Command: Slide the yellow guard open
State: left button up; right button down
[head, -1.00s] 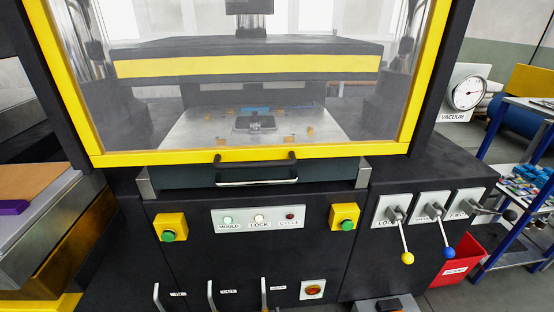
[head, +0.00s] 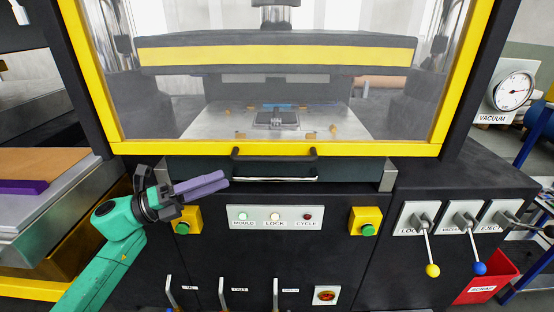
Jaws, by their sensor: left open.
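The yellow guard (head: 300,149) is a clear pane in a yellow frame, standing down across the front of the press. Its black bar handle (head: 274,156) sits at the middle of the bottom rail. My left gripper (head: 226,180) comes in from the lower left, with its purple fingers pointing right towards the handle. It is open and empty, a short way left of and below the handle, and not visibly touching it. The gap between its fingers is hard to see from this angle. My right gripper is not in view.
Behind the pane lies a bed with a small dark mould (head: 277,119). Below the guard are a lamp panel (head: 274,217) and yellow button boxes (head: 364,222). Levers (head: 425,240) stand at right, above a red scrap bin (head: 487,278). A tray table (head: 60,200) is at left.

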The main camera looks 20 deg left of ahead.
aim_at(276, 159)
pick_arm(q)
jog(key=p+x, duration=0.4)
jog(key=x, duration=0.9)
jog(key=shift+w+d+r+p, duration=0.1)
jog(key=shift+r+p, duration=0.1)
jog(key=shift+p, duration=0.1)
jog(key=shift+w+d, duration=0.3)
jog(key=shift+d, duration=0.15)
jog(key=shift+f, duration=0.1)
grip_shut()
